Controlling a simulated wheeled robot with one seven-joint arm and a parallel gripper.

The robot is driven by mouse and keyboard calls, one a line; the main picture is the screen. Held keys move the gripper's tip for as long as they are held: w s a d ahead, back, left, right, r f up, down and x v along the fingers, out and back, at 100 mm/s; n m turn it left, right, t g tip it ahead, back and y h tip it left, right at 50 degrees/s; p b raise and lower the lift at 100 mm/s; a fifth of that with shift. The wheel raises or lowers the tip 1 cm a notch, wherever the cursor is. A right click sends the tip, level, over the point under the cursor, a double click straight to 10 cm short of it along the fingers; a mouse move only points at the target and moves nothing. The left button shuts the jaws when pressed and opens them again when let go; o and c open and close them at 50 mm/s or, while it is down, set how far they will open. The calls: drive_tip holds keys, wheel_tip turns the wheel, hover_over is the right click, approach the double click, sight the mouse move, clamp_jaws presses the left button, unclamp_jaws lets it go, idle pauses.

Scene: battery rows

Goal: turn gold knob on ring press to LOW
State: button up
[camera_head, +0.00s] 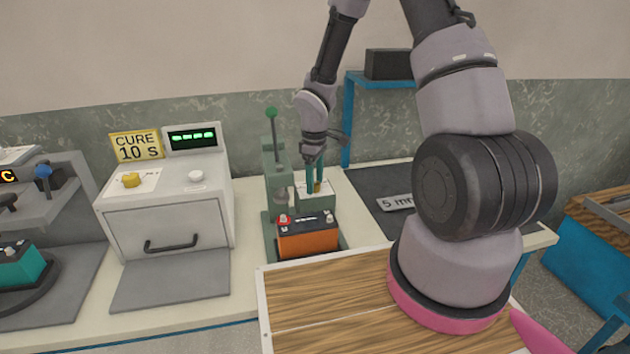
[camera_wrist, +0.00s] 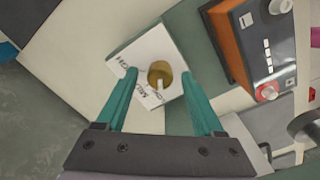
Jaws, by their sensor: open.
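The ring press (camera_head: 277,180) is a green stand with a green-balled lever on the bench. Its gold knob (camera_wrist: 159,73) sits on a white label plate (camera_wrist: 128,55) and carries a pale pointer mark facing the bottom of the wrist view. The plate lettering is turned and partly hidden, so I cannot tell which word the mark meets. In the head view the knob (camera_head: 317,187) is small and partly covered by my gripper. My gripper (camera_wrist: 159,75) is open, its teal fingers on either side of the knob in the wrist view, with visible gaps. Contact is not seen.
An orange battery (camera_head: 307,237) with a red terminal cap stands right in front of the press. A white curing oven (camera_head: 165,215) with its own yellow knob (camera_head: 131,180) is to the left. A dark mat (camera_head: 375,182) with a 5 mm sign lies to the right. A wooden board (camera_head: 330,305) is in front.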

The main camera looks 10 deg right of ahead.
sight(315, 183)
wheel_tip(315, 183, up, 11)
drive_tip(key=shift+f, duration=0.2)
idle(0.3)
